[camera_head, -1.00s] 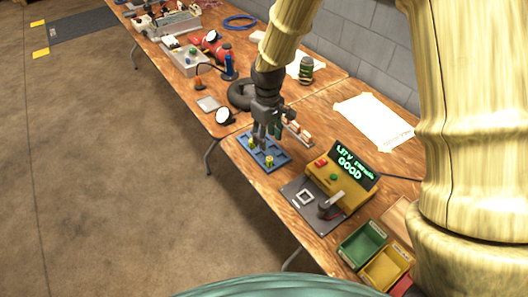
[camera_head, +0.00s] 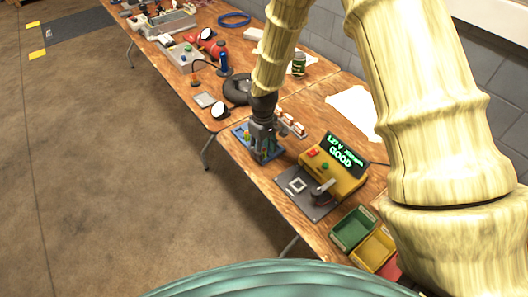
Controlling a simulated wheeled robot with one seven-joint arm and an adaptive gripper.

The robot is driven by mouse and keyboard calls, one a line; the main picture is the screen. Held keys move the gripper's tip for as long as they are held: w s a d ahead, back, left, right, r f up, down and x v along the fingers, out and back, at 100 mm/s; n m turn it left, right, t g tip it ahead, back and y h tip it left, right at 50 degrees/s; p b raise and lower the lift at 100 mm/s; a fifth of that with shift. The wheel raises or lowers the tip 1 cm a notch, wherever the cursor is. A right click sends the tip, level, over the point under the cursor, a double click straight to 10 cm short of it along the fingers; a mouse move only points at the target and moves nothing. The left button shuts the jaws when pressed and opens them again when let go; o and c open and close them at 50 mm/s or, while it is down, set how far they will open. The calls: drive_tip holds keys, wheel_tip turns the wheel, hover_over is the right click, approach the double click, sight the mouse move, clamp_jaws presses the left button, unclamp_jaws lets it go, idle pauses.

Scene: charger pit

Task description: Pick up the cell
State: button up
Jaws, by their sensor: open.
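A blue tray (camera_head: 240,134) lies on the wooden table, left of the yellow tester. My gripper (camera_head: 265,152) points down over the tray with its jaws open. Its fingers are low, at about the height of the small cells standing in the tray. The fingers and hand hide most of the tray and its cells. A little green and yellow shows by the fingertips, too small to tell which cell it is. I cannot tell whether a finger touches a cell.
A yellow tester (camera_head: 341,175) with a lit screen reading "GOOD" stands right of the tray, with a grey plate (camera_head: 294,198) before it. Green (camera_head: 352,227) and yellow (camera_head: 372,250) bins sit nearer. A rack of small items (camera_head: 292,124) stands behind my gripper.

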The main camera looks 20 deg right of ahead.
drive_tip(key=shift+w+f, duration=0.1)
drive_tip(key=shift+f, duration=0.3)
drive_tip(key=shift+s, duration=0.25)
drive_tip(key=shift+w, duration=0.1)
clamp_jaws()
drive_tip(key=shift+r, duration=0.1)
